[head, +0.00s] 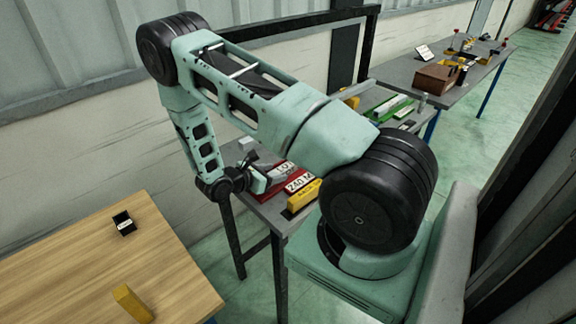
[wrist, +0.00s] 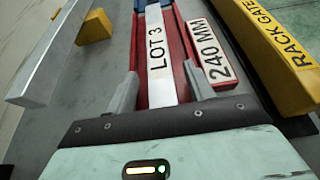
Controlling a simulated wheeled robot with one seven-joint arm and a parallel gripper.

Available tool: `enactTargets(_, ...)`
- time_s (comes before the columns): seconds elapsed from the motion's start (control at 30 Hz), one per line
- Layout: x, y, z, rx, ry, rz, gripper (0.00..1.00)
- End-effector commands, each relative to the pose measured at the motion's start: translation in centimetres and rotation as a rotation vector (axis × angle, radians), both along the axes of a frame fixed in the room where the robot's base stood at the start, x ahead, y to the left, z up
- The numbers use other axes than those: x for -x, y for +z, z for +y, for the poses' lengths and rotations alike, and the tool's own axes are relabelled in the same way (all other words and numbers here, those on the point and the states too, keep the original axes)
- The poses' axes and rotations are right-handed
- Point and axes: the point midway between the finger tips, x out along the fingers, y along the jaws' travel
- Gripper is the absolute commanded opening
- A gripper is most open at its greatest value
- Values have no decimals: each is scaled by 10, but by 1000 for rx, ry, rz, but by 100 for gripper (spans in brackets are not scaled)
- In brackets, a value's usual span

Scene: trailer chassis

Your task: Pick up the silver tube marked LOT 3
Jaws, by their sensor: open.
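The silver tube marked LOT 3 (wrist: 159,65) lies along a red holder (wrist: 182,75) in the wrist view, its label facing up. My gripper (wrist: 160,72) is open, with one finger on each side of the tube. I cannot tell whether either finger touches it. The near end of the tube is hidden behind the gripper body. In the head view my gripper (head: 258,182) is low over the grey bench, beside the red holder (head: 268,194) and its labels.
A white 240 MM plate (wrist: 209,52) is right of the tube. A yellow RACK GATE bar (wrist: 265,55) stands farther right. A plain grey bar (wrist: 50,55) and a yellow block (wrist: 95,27) are left. A wooden table (head: 75,265) is at the head view's lower left.

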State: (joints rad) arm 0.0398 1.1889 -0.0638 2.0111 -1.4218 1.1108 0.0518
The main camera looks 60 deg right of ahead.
Motion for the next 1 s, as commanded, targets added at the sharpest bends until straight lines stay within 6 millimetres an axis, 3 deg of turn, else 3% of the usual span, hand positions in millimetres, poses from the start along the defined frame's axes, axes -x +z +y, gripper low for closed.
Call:
enactTargets(0.17,0,-1,0,0,1,0,53)
enactTargets(0.37,0,0,0,0,1,0,0)
enactTargets(0.77,-1,4,0,3,1,-2,0)
enactTargets(1.0,-1,28,0,2,0,-5,0)
